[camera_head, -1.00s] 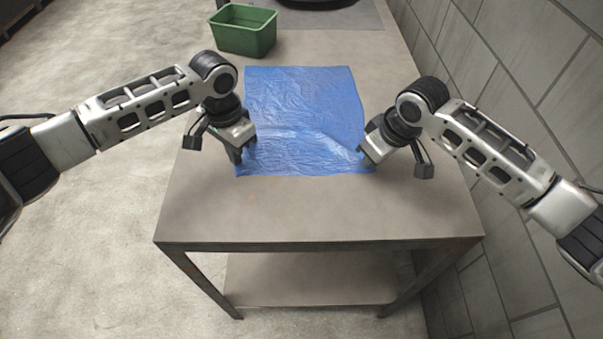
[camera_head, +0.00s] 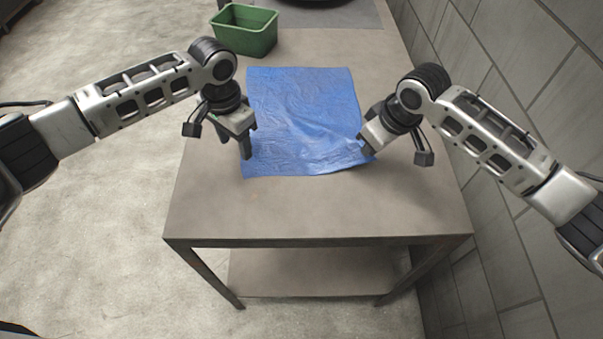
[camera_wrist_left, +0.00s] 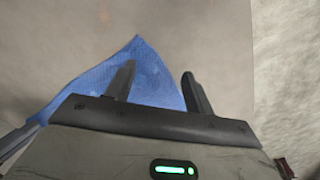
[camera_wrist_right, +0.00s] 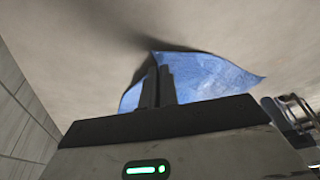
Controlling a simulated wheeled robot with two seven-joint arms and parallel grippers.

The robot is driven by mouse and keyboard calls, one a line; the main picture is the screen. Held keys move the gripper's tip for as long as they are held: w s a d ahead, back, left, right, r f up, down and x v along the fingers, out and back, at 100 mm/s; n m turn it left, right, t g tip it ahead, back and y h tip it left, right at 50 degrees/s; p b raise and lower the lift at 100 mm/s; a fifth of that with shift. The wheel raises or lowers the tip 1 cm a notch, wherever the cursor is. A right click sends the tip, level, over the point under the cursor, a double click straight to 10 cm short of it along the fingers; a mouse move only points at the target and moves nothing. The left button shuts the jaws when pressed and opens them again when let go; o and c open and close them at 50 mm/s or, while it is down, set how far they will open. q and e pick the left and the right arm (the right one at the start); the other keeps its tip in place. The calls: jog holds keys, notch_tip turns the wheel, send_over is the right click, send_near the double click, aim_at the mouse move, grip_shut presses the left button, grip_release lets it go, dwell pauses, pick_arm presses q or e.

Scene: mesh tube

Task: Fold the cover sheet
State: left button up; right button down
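The blue cover sheet (camera_head: 305,115) lies spread and wrinkled on the table. My left gripper (camera_head: 234,148) is open and empty above the sheet's near left corner. In the left wrist view its fingers (camera_wrist_left: 158,75) stand apart over that flat corner of the sheet (camera_wrist_left: 150,72). My right gripper (camera_head: 367,150) is shut on the sheet's near right corner. In the right wrist view the fingers (camera_wrist_right: 157,68) are together, with the sheet (camera_wrist_right: 215,76) pinched between them and its edge raised, casting a shadow on the table. The sheet's pinched part is hidden by the fingers.
The grey table (camera_head: 315,210) is bare in front of the sheet. A green bin (camera_head: 245,32) stands at the back left, beside a dark grey mat (camera_head: 360,15) with a dark object on it. A block wall (camera_head: 530,90) runs close along the table's right side.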

aim_at(246, 168)
pick_arm(q)
jog(key=c, duration=0.3)
notch_tip(246, 168, up, 5)
jog(key=s+d+n, duration=0.1)
jog(key=d, duration=0.1)
jog(key=f, duration=0.9)
jog(key=shift+a+f, duration=0.2)
jog(key=shift+f, duration=0.1)
jog(key=shift+c, duration=0.4)
jog(key=shift+s, duration=0.1)
grip_shut()
jog(key=shift+a+r, duration=0.1)
jog(key=shift+r, duration=2.4)
